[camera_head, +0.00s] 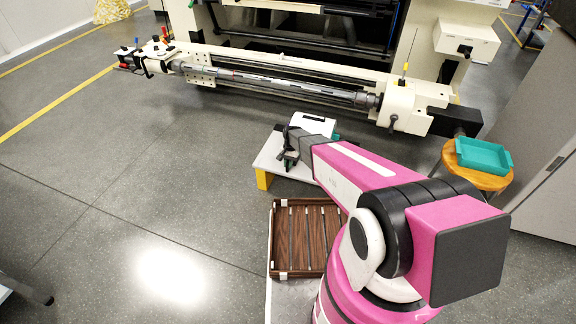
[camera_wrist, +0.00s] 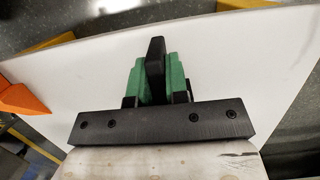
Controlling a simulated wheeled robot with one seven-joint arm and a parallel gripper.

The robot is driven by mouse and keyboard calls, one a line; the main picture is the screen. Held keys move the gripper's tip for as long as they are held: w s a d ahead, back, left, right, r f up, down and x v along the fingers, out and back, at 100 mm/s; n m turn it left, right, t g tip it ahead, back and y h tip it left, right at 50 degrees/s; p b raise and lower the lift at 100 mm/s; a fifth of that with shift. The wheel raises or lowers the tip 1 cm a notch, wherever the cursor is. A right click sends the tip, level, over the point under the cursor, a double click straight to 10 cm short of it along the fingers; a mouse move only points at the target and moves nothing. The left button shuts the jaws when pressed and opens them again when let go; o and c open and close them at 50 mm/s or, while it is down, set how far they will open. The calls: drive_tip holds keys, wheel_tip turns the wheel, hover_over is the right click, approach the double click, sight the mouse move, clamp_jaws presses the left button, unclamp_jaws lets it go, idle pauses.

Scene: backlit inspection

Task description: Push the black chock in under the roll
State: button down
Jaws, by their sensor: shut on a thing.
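My gripper (camera_wrist: 155,78) has green fingers, and they are shut on the black chock (camera_wrist: 155,58), whose narrow dark end stands up between them in the wrist view. In the head view my gripper (camera_head: 289,160) is at the left part of a low white table (camera_head: 268,160), and the chock cannot be told apart from the dark gripper parts. A white rounded thing (camera_head: 313,124), perhaps the roll, is at the table's far side, just beyond my gripper. The roll does not show clearly in the wrist view. I cannot tell whether the chock touches the table.
An orange piece (camera_wrist: 20,98) is at the left edge of the wrist view. A brown slatted tray (camera_head: 307,240) is nearer in the head view. A teal tray (camera_head: 484,155) stands on a wooden stool (camera_head: 470,181) at right. A large machine (camera_head: 290,80) spans the back.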

drive_tip(key=shift+w+d, duration=0.2)
drive_tip(key=shift+w, duration=0.45)
drive_tip(key=shift+w+d, duration=0.25)
drive_tip(key=shift+w, duration=0.35)
drive_tip(key=shift+w+d, duration=0.2)
drive_tip(key=shift+w, duration=0.45)
drive_tip(key=c, duration=1.1)
unclamp_jaws()
drive_tip(key=shift+o, duration=0.2)
drive_tip(key=shift+r, duration=0.1)
drive_tip(key=v, duration=1)
drive_tip(key=shift+r, duration=0.35)
